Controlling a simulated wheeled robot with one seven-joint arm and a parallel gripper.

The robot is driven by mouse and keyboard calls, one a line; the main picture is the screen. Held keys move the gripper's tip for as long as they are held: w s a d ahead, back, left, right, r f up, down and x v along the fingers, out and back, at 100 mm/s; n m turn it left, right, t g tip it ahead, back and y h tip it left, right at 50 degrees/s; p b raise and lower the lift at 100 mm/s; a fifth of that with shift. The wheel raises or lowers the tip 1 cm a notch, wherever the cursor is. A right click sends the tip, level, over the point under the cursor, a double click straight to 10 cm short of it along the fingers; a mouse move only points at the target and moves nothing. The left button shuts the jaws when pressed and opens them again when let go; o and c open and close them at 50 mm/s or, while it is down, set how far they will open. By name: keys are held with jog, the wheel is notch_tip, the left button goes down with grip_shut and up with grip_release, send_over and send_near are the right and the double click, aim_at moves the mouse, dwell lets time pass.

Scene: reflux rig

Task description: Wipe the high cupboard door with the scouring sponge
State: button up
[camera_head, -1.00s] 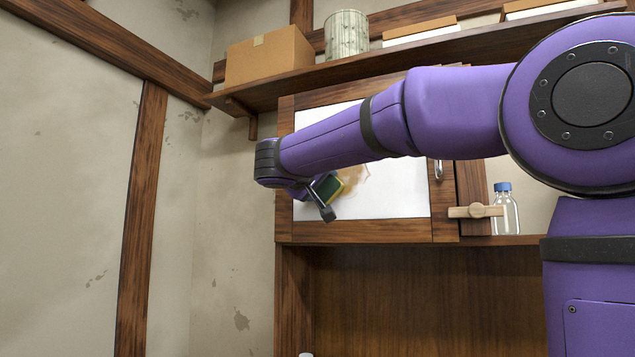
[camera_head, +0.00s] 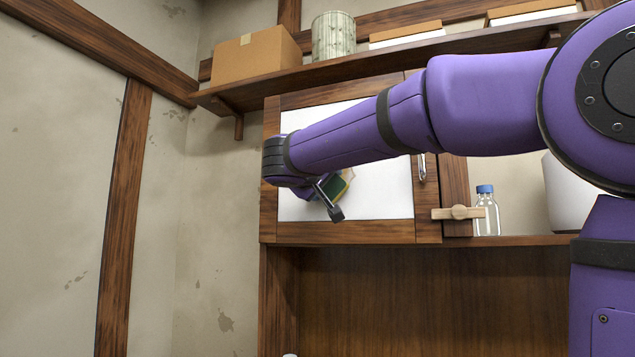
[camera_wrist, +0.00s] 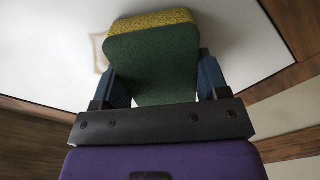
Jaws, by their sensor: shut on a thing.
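The scouring sponge, green with a yellow layer, is in my gripper in the head view (camera_head: 337,187) and fills the middle of the wrist view (camera_wrist: 152,65). My gripper (camera_wrist: 160,82) is shut on it, with blue fingers at its two sides. The high cupboard door has a white panel (camera_head: 378,195) in a brown wooden frame. The sponge is at the panel's left-middle part, its yellow side towards the panel; whether it touches cannot be told. A faint tan mark (camera_wrist: 99,52) shows on the panel left of the sponge. My arm hides the panel's upper part.
A shelf (camera_head: 330,78) above holds a cardboard box (camera_head: 255,58), a patterned pot (camera_head: 333,37) and more boxes. Right of the door are a wooden catch (camera_head: 458,213), a blue-capped bottle (camera_head: 486,214) and a white container (camera_head: 568,200). A wall stands close on the left.

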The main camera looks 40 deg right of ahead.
aim_at(336, 179)
jog(key=shift+s+d, duration=0.45)
jog(key=shift+s, duration=0.2)
jog(key=shift+s+d, duration=0.45)
jog(key=shift+s, duration=0.15)
jog(key=shift+s+d, duration=0.5)
jog(key=shift+s, duration=0.35)
jog(key=shift+s+d, duration=0.45)
jog(key=shift+s, duration=0.35)
jog(key=shift+w+a, duration=1.05)
jog(key=shift+w, duration=0.55)
jog(key=shift+w+a, duration=1)
jog(key=shift+w, duration=0.65)
jog(key=shift+w+a, duration=1.05)
jog(key=shift+w, duration=0.55)
jog(key=shift+r, duration=1.35)
jog(key=shift+s+d, duration=0.6)
jog(key=shift+s, duration=0.25)
jog(key=shift+s+d, duration=0.55)
jog(key=shift+s, duration=0.25)
jog(key=s+d, duration=0.4)
jog(key=s, duration=0.2)
jog(key=shift+a, duration=0.1)
